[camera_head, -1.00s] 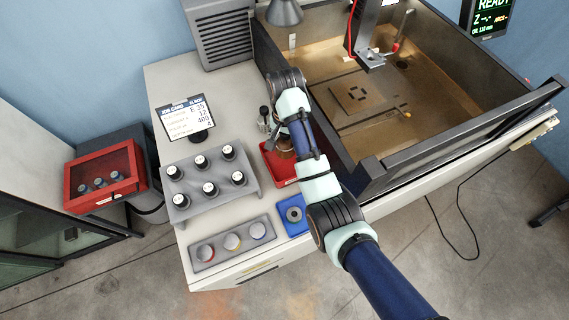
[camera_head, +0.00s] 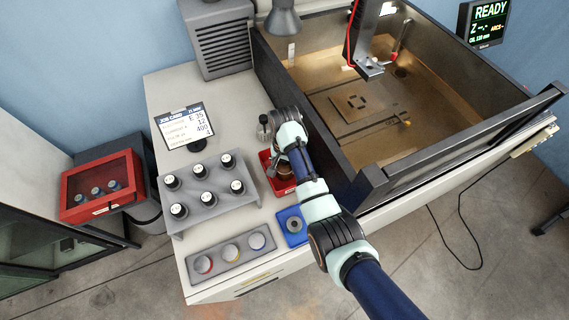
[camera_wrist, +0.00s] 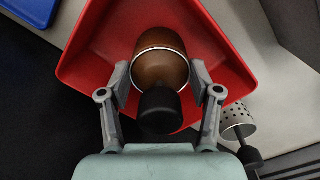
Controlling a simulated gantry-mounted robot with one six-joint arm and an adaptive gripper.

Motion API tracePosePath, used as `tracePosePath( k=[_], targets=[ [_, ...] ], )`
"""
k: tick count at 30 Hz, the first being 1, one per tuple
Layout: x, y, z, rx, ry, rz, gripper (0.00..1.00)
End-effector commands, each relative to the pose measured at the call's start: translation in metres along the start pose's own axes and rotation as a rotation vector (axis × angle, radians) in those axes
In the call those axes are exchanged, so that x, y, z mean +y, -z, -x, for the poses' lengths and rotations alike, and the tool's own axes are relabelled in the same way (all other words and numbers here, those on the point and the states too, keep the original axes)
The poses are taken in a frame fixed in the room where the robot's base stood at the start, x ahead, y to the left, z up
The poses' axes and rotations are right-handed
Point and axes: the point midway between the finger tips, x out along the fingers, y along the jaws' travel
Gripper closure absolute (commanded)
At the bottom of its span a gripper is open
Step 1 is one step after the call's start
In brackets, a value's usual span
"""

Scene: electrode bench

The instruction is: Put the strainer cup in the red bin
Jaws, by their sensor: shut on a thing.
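In the wrist view, my gripper (camera_wrist: 160,78) is shut on a brown rounded piece (camera_wrist: 160,65) with a metal band and a black knob. It is over the red bin (camera_wrist: 88,62), inside its outline; whether it touches the floor is unclear. A perforated steel cup (camera_wrist: 238,121) with a black knob, matching a strainer cup, is outside the bin at lower right. My arm partly hides the bin and gripper there.
A blue tray (camera_head: 281,216) with a grey ring is in front of the red bin. A grey rack (camera_head: 207,200) of black-capped pieces stands left. The dark tank wall (camera_head: 320,135) rises close on the right. A job card (camera_head: 184,126) stands behind the rack.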

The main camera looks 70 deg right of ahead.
Motion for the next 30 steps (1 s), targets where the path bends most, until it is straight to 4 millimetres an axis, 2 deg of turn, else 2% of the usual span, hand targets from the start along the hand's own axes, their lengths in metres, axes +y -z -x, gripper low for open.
tracePosePath(
  k=[1, 2, 6, 17, 20, 30],
  targets=[
    [0.000, 0.000, -0.002, 0.000, 0.000, 0.000, 0.78],
    [0.000, 0.000, -0.002, 0.000, 0.000, 0.000, 0.32],
    [0.000, 0.000, -0.001, 0.000, 0.000, 0.000, 0.12],
    [0.000, 0.000, 0.004, 0.001, 0.001, 0.000, 0.12],
    [-0.001, 0.001, 0.019, 0.003, 0.002, 0.000, 0.12],
    [-0.001, 0.001, 0.103, 0.003, 0.003, 0.000, 0.12]
  ],
)
